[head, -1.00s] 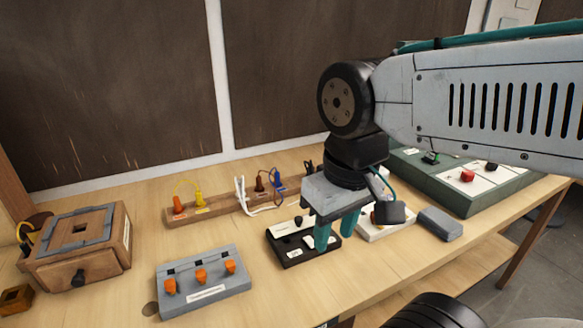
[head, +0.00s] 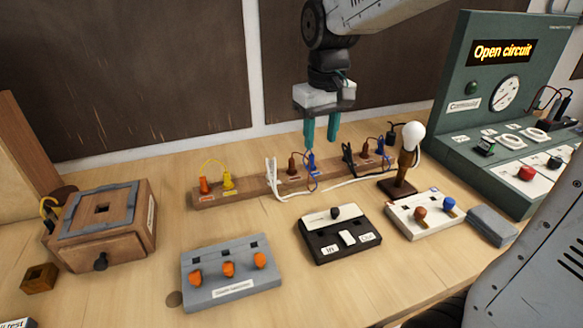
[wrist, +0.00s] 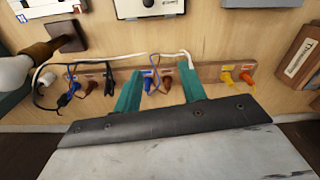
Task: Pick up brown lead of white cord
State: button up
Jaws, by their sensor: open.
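The brown lead (head: 293,166) of the white cord (head: 272,180) stands in the wooden strip (head: 243,190), left of the blue lead (head: 310,163). My gripper (head: 320,142) is open and empty, fingers pointing down, over or behind the strip near these leads. In the wrist view the brown lead (wrist: 168,83) and the blue lead (wrist: 148,79) both appear between my fingers, with the brown one nearer the right finger. I cannot tell the exact height gap. The white cord's bend (wrist: 186,58) shows just beyond the right finger.
A black cord's brown lead (head: 364,150) and blue lead (head: 380,146) stand further right in the strip. Orange (head: 204,186) and yellow (head: 227,181) plugs are at its left. A bulb (head: 413,136) on a stand, a switch box (head: 338,240) and a green tester (head: 455,100) stand nearby.

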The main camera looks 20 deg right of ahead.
jog(key=n, duration=0.1)
send_over(291, 159)
jog(key=shift+g, duration=0.3)
jog(key=f, duration=0.8)
jog(key=shift+s+a+f, duration=0.1)
jog(key=shift+a+f, duration=0.05)
jog(key=shift+a, duration=0.15)
jog(key=shift+w+f, duration=0.3)
jog(key=shift+f, duration=0.4)
jog(key=f, duration=0.7)
jog(key=shift+s+d, duration=0.15)
jog(key=shift+d, duration=0.2)
jog(key=c, duration=0.8)
